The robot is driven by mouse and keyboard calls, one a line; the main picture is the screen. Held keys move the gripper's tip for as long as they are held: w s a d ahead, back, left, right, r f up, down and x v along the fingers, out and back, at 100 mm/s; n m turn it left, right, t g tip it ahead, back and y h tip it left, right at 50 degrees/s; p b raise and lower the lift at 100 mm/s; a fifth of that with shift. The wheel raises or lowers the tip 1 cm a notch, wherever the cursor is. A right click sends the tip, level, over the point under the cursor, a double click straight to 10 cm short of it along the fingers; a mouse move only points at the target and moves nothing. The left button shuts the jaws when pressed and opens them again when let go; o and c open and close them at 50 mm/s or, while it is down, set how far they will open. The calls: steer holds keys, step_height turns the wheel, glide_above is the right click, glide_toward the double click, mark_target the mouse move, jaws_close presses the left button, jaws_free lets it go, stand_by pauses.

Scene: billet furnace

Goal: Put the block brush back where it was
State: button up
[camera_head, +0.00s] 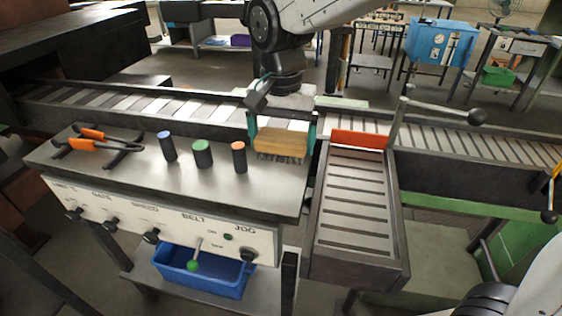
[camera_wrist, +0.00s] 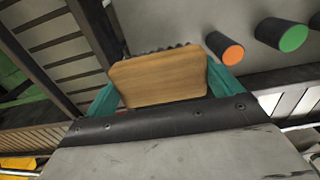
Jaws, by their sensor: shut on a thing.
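The block brush (camera_head: 281,143) has a pale wooden block and dark bristles pointing down. My gripper (camera_head: 282,135) is shut on it, with one teal finger at each end of the block. In the head view it is at the right back part of the grey console top (camera_head: 205,190). I cannot tell whether the bristles touch the surface. In the wrist view the wooden block (camera_wrist: 160,77) fills the space between the teal fingers (camera_wrist: 163,88), and some bristle tips show behind it.
Blue-topped (camera_head: 167,146), green-topped (camera_head: 202,153) and orange-topped (camera_head: 239,157) dark cylinders stand left of the brush. Orange-handled tongs (camera_head: 92,139) lie on a rack at the far left. A slatted chute (camera_head: 355,205) with an orange plate (camera_head: 359,139) is at the right. The roller conveyor (camera_head: 440,143) runs behind.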

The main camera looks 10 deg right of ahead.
mark_target(282, 136)
steer(key=shift+f, duration=3.05)
steer(key=shift+f, duration=0.1)
steer(key=o, duration=0.7)
steer(key=shift+o, duration=0.2)
step_height(282, 136, up, 12)
steer(key=shift+r, duration=0.15)
steer(key=s+d+f+n, duration=0.2)
steer(key=s+d, duration=0.8)
steer(key=s+d+f+n+t, duration=0.1)
steer(key=s+d+f+n, duration=0.1)
steer(key=s+d, duration=0.7)
steer(key=shift+s+d, duration=0.35)
steer(key=shift+d, duration=0.55)
